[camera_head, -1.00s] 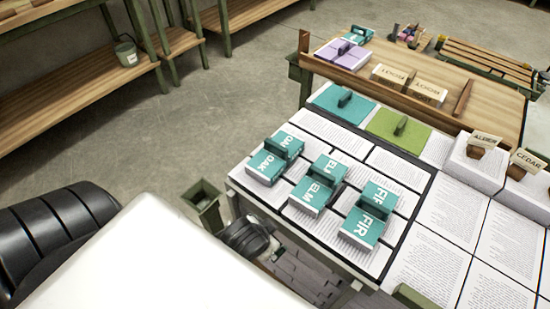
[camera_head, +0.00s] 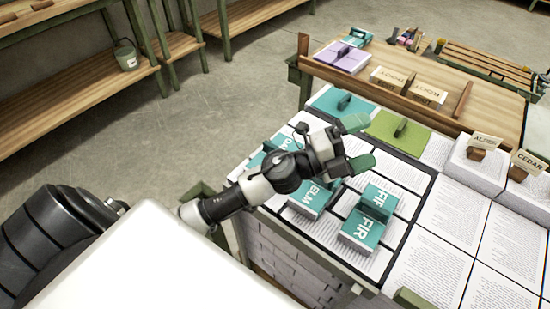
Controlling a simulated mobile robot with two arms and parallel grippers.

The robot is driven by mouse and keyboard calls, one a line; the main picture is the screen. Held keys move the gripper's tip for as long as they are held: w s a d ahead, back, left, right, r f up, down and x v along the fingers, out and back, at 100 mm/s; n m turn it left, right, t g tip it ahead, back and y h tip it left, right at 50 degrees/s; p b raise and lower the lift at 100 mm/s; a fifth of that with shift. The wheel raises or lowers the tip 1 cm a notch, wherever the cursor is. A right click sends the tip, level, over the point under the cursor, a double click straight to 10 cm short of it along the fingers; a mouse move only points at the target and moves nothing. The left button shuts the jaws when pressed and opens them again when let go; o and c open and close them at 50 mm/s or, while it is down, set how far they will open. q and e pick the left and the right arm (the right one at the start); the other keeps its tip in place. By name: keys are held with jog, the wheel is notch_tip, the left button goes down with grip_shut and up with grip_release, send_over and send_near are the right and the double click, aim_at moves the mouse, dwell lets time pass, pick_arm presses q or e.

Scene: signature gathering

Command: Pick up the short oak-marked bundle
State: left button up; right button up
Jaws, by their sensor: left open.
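Two teal oak-marked bundles sit at the left of the dark-edged sheet area, one behind the other. The rear oak bundle (camera_head: 283,141) shows only part of its lettering behind my left arm. The front oak bundle (camera_head: 256,161) is mostly covered by my wrist. I cannot tell which is shorter. My left gripper (camera_head: 358,143) is open and empty, its green-tipped fingers pointing right, beyond the oak bundles and above the printed sheets. The elm bundle (camera_head: 311,198) is partly hidden below the gripper. My right gripper is not in view.
Fir bundles (camera_head: 363,228) stand right of the elm ones. A teal pad (camera_head: 330,101) and a green pad (camera_head: 390,140) lie behind. Paper stacks with alder and cedar tags (camera_head: 527,160) stand at right. A wooden shelf with purple bundles (camera_head: 342,56) is at the back.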

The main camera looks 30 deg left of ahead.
pick_arm(q)
notch_tip(320, 180, down, 3)
jog(key=d+m+g+h, duration=0.1)
jog(key=d+m+g, duration=0.1)
jog(key=m+g, duration=0.65)
jog(key=m+g+y, duration=0.4)
jog(key=g+y, duration=0.3)
jog(key=y, duration=0.8)
send_over(275, 147)
jog(key=shift+n, duration=0.25)
jog(key=f, duration=0.6)
jog(key=shift+w+d+f, duration=0.1)
jog(key=shift+d+f, duration=0.05)
jog(key=shift+d, duration=0.25)
jog(key=shift+y, duration=0.4)
jog(key=f, duration=0.4)
jog(key=shift+a+f, duration=0.2)
jog(key=shift+a, duration=0.1)
jog(key=shift+a+f, duration=0.1)
jog(key=shift+f, duration=3)
jog(key=c, duration=0.8)
jog(key=shift+r, duration=0.15)
